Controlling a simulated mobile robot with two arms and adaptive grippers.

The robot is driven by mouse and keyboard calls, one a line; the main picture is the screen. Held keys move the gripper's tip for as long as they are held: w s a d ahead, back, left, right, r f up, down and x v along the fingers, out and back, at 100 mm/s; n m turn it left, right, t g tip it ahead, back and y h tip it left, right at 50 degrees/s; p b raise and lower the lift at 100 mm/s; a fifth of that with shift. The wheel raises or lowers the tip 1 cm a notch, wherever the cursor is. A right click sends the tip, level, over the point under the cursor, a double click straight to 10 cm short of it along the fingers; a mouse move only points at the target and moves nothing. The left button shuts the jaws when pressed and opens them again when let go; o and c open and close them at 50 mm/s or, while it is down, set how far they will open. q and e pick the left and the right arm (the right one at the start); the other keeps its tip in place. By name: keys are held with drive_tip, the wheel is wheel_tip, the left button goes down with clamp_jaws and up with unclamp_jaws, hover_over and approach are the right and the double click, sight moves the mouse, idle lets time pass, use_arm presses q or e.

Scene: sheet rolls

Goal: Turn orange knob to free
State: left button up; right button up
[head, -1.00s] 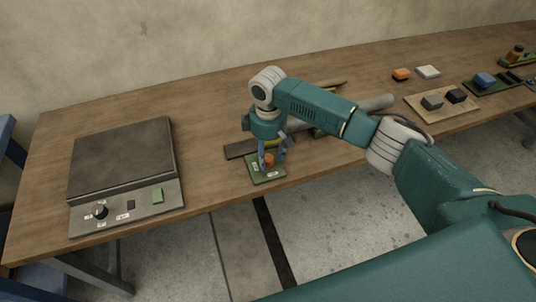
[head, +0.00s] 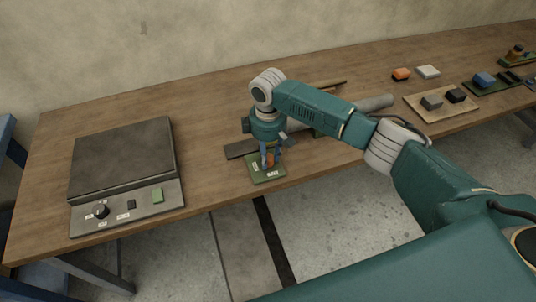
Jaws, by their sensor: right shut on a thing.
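The orange knob (head: 270,158) sits on a small green base plate (head: 268,178) near the front edge of the table. The plate has small white labels, too small to read surely. My right gripper (head: 271,164) points down over the plate and is shut on the orange knob; its fingers cover most of it. The knob's pointing direction is hidden. My left gripper is not in view.
A grey plate device (head: 124,155) with a black dial and a green button stands at the left. A grey roll (head: 375,104) lies behind my right arm.

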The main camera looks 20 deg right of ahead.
drive_tip(key=n+p, duration=0.1)
drive_tip(key=n, duration=0.2)
drive_tip(key=shift+r, duration=0.15)
drive_tip(key=n+p, duration=0.1)
drive_tip(key=n, duration=0.3)
drive_tip(key=shift+n, duration=0.3)
drive_tip(key=n, duration=0.4)
drive_tip(key=shift+p, duration=0.4)
drive_tip(key=shift+n, duration=2.8)
drive_tip(key=o, duration=1.2)
drive_tip(key=shift+c, duration=0.2)
wheel_tip(320, 180, up, 12)
